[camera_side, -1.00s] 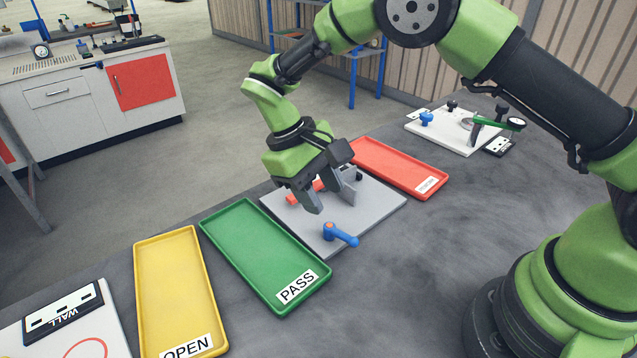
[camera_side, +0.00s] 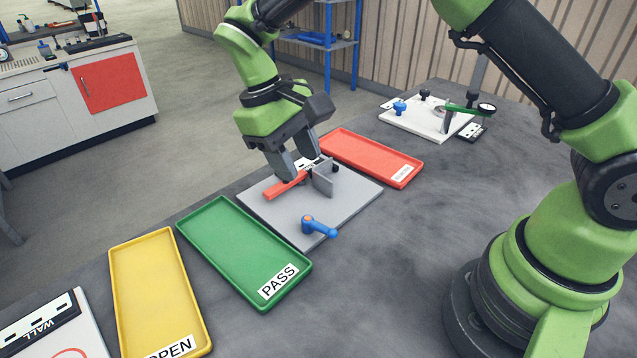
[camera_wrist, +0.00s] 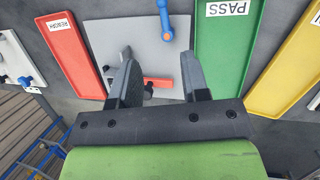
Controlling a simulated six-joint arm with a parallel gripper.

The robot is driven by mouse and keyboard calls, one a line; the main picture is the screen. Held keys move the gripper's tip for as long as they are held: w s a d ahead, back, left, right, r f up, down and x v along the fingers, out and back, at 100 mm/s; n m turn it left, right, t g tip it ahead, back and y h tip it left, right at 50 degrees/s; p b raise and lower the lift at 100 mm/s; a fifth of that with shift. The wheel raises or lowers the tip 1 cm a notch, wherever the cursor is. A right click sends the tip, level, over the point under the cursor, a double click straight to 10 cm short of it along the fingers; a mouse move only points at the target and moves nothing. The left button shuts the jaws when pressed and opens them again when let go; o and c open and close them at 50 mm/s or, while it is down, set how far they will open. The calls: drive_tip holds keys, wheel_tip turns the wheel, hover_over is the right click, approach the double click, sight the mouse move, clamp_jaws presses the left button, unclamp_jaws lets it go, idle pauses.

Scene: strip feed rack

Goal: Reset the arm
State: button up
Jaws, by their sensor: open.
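My gripper (camera_side: 292,163) is open and empty, pointing down above the grey plate (camera_side: 269,206) in the side view. In the wrist view its two fingers (camera_wrist: 157,85) stand wide apart, with the plate (camera_wrist: 110,42) beyond them. A red bar (camera_side: 284,187) lies on the plate beneath the fingers, beside an upright grey block (camera_side: 323,177). The red bar (camera_wrist: 157,82) shows between the fingers in the wrist view.
A green PASS tray (camera_side: 234,246) and a yellow OPEN tray (camera_side: 158,290) lie left of the plate. A red tray (camera_side: 371,157) lies behind it. A white plate with a dial gauge (camera_side: 486,108) stands at the far right. The dark table is clear toward my base.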

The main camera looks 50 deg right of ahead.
drive_tip(key=s+d+r+m+t+y, duration=0.1)
drive_tip(key=s+d+r+t+y, duration=0.1)
drive_tip(key=s+r, duration=0.35)
drive_tip(key=s+d+r+m+t+y, duration=0.1)
drive_tip(key=s+d+r+t, duration=0.15)
drive_tip(key=r, duration=0.55)
drive_tip(key=s+d+r+m+t+y, duration=0.1)
drive_tip(key=s+d+r+m+t, duration=0.1)
drive_tip(key=s+t, duration=0.4)
drive_tip(key=s+m, duration=0.1)
drive_tip(key=s, duration=0.3)
drive_tip(key=shift+s+r, duration=0.2)
drive_tip(key=shift+s, duration=0.05)
